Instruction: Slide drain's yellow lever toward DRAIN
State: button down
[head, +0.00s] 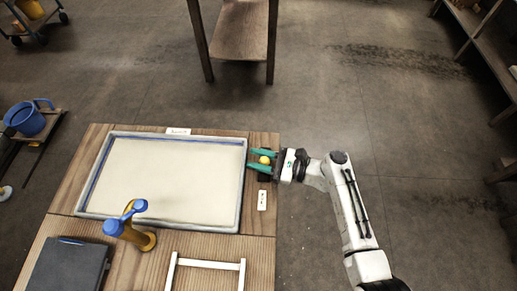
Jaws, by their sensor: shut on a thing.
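The yellow lever knob (265,160) shows at the right side of the tray (243,185), near the table's right edge. My gripper (262,161) reaches in from the right, with its green fingers on both sides of the yellow knob. It is shut on the knob. The dark drain block (264,177) is partly hidden under the fingers. A small white label (262,200) with marks too small to read lies just below it on the table. The shallow tray holds a pale, flat surface.
A yellow stand with blue knobs (126,226), a white frame (205,262) and a dark flat case (66,268) are on the wooden table (262,225). A blue bucket (27,119) stands at left. A wooden bench (240,32) is behind.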

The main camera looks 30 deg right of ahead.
jog(key=shift+s+a+r, duration=0.1)
jog(key=shift+s+a, duration=0.25)
jog(key=shift+s, duration=0.25)
jog(key=shift+f, duration=0.2)
jog(key=c, duration=0.8)
grip_release()
jog(key=shift+s+a, duration=0.1)
jog(key=shift+s, duration=0.05)
jog(key=b+v, duration=0.1)
jog(key=v, duration=0.9)
jog(key=shift+s+d+b, duration=0.25)
jog(key=shift+d+b, duration=0.05)
